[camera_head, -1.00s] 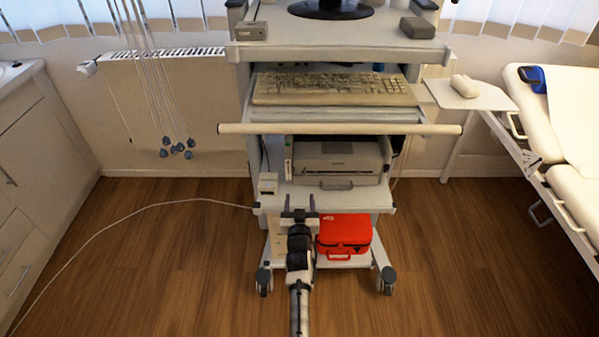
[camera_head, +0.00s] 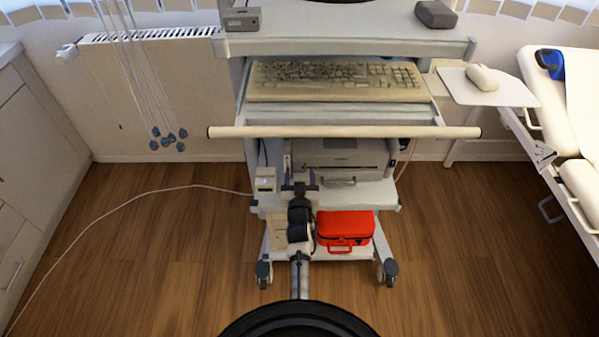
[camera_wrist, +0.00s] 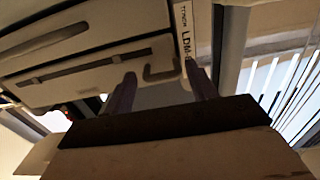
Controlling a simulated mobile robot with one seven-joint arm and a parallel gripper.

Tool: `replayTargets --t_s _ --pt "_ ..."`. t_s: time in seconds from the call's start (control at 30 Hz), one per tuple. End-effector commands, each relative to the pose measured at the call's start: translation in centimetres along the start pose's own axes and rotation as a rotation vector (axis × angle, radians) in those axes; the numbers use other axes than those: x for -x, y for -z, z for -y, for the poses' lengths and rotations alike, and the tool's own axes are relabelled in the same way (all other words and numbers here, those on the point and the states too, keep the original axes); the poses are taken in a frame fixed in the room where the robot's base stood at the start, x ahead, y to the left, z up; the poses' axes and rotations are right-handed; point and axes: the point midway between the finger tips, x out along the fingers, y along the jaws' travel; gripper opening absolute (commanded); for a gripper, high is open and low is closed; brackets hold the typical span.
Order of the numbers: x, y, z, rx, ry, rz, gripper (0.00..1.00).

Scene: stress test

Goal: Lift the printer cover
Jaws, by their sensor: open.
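The grey-white printer (camera_head: 340,157) sits on a lower shelf of the cart, below the keyboard. The pale crossbar in front partly hides its upper part; its cover appears shut. My gripper (camera_head: 299,186) is in front of the printer's left front corner, around shelf height. In the wrist view the printer (camera_wrist: 85,55) fills the upper left, tilted, with dark slots and a handle-like loop (camera_wrist: 163,72). I cannot tell whether a finger touches anything.
The crossbar (camera_head: 345,132) juts out above the printer. A small white device (camera_head: 265,180) stands left of it, near my gripper. A red case (camera_head: 345,228) lies on the bottom shelf. A cable (camera_head: 130,203) trails left. A bed (camera_head: 565,140) is at right; floor is open both sides.

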Motion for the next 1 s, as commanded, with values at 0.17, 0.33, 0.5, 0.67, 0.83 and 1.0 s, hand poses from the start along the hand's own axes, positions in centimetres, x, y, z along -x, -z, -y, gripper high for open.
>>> replayTargets --t_s 0.17,0.33,0.5,0.67,0.83,1.0 --pt "0.0 -0.01 0.01 0.0 0.0 0.0 0.45" --pt "0.0 -0.01 -0.04 0.0 -0.001 0.0 0.23" --pt "-0.01 0.0 -0.09 0.0 -0.002 0.0 0.04" --pt "-0.01 0.05 -0.03 0.0 -0.002 0.002 0.04" --pt "0.01 0.25 0.46 0.0 0.001 0.015 0.04" --pt "0.03 0.77 0.87 0.0 -0.004 0.041 0.04"
